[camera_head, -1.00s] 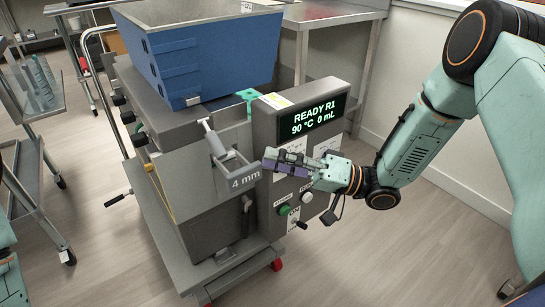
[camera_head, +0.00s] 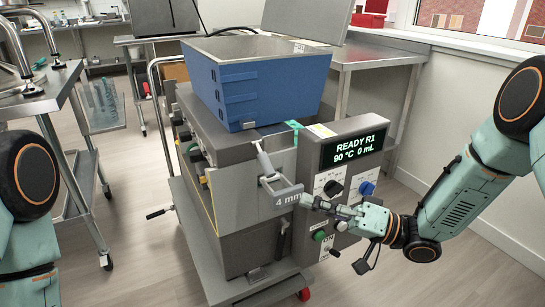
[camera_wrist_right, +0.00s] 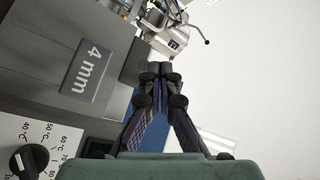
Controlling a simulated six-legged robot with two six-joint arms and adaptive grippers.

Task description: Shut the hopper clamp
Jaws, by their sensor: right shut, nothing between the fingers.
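The hopper clamp (camera_head: 263,157) is a pale lever with a grey bracket on the front of the machine, below the blue hopper (camera_head: 270,88). The lever stands up, tilted. A grey "4 mm" plate (camera_head: 289,198) sits at the bracket's lower right; it also shows in the right wrist view (camera_wrist_right: 88,70). My right gripper (camera_head: 306,200) is shut and empty, its tips just right of the plate. In the right wrist view its fingers (camera_wrist_right: 160,72) meet beside the plate, with a gap in the picture. Whether they touch it is unclear. My left gripper is out of view.
The control panel (camera_head: 352,150) reads "READY R1, 90 °C, 0 mL"; its knobs lie close to my right gripper. The machine stands on a wheeled grey base (camera_head: 240,290). A steel table (camera_head: 375,55) is behind, and a cart (camera_head: 85,165) stands at left. Floor at right is clear.

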